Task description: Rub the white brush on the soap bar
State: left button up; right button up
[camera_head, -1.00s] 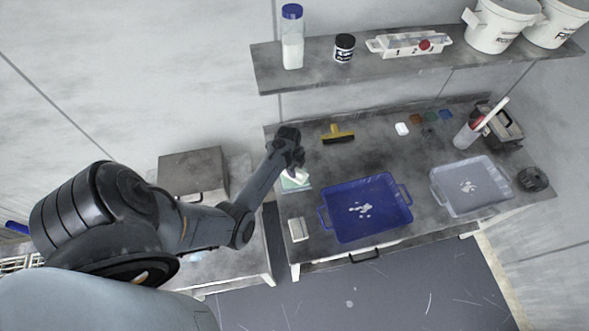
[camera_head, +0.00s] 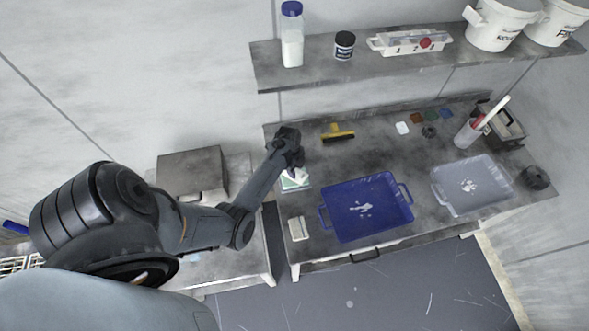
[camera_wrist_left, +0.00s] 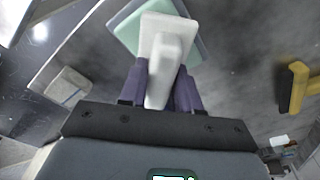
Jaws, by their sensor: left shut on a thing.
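My left gripper (camera_head: 296,165) is shut on the white brush (camera_wrist_left: 167,42), with its handle between the dark fingers (camera_wrist_left: 160,88). The brush head lies over a pale green slab, which looks like the soap bar (camera_wrist_left: 126,28); green shows on both sides of the brush. In the head view the slab (camera_head: 287,186) sits at the left end of the bench, partly hidden by the gripper and brush. The brush appears to rest on it, but the contact face is hidden. My right gripper is not in view.
A blue tray (camera_head: 331,223) with white bits stands right of the slab, and a grey tray (camera_head: 446,201) farther right. A beige block (camera_head: 298,228) lies near the front edge. A yellow-handled squeegee (camera_head: 338,136) lies behind. A shelf (camera_head: 400,66) runs above the bench.

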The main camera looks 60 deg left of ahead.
aim_at(297, 169)
pick_arm(q)
jog(key=shift+f+b, duration=0.3)
jog(key=shift+f, duration=0.2)
dwell(0.3)
dwell(0.7)
jog(key=shift+f, duration=0.1)
dwell(0.8)
jog(key=shift+p, duration=0.35)
notch_tip(297, 169, up, 4)
jog(key=p, duration=0.4)
jog(key=shift+f, duration=0.1)
notch_tip(297, 169, up, 3)
jog(key=p, duration=0.3)
jog(key=shift+r+p, duration=0.2)
jog(key=shift+p, duration=0.15)
jog(key=shift+w, duration=0.1)
